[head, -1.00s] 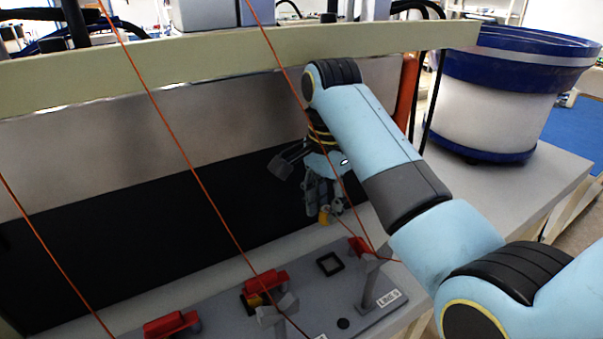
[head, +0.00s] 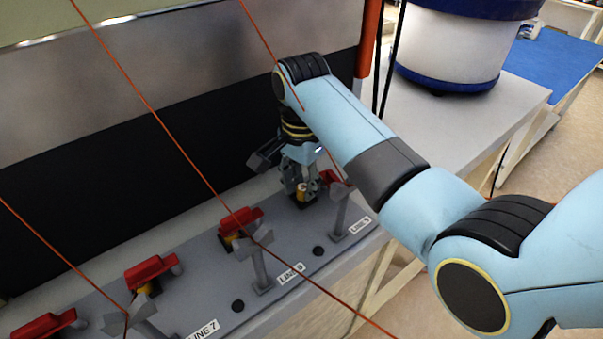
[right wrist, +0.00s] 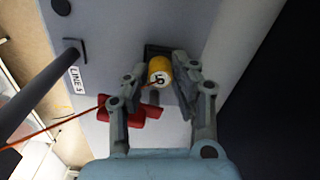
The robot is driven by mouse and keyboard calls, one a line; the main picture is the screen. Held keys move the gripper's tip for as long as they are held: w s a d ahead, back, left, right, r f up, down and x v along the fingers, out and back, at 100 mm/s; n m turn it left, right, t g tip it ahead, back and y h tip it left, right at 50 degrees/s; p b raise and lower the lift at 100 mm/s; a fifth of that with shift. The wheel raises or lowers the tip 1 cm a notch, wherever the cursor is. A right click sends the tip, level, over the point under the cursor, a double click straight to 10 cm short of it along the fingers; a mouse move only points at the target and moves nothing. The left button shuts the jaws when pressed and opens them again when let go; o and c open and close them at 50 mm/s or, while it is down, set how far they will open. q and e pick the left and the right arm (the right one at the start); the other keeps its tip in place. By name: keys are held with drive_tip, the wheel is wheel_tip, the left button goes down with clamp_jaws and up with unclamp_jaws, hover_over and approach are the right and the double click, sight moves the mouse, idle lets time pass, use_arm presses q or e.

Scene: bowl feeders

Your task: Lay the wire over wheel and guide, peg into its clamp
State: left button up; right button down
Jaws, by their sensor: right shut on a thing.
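My right gripper (head: 303,192) is low over the grey base plate, at the far-right station. It is shut on a yellow peg (right wrist: 160,70). The peg is in front of or in a dark square clamp (right wrist: 152,48); I cannot tell how deep it sits. The orange wire (right wrist: 45,132) comes in from the left in the right wrist view and reaches a red piece (right wrist: 130,112) close beside the fingers. A grey post (head: 341,208) stands near the gripper; whether the wire rests on it is unclear. My left gripper is not in view.
Similar stations with red pieces (head: 240,220) and grey posts (head: 258,262) line the plate to the left, with other orange wires (head: 150,108) crossing above. A dark panel (head: 110,185) stands behind. A white and blue bowl feeder (head: 450,45) is at the back right.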

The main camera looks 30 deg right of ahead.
drive_tip(key=shift+f, duration=0.3)
idle(0.5)
drive_tip(key=c, duration=1)
unclamp_jaws()
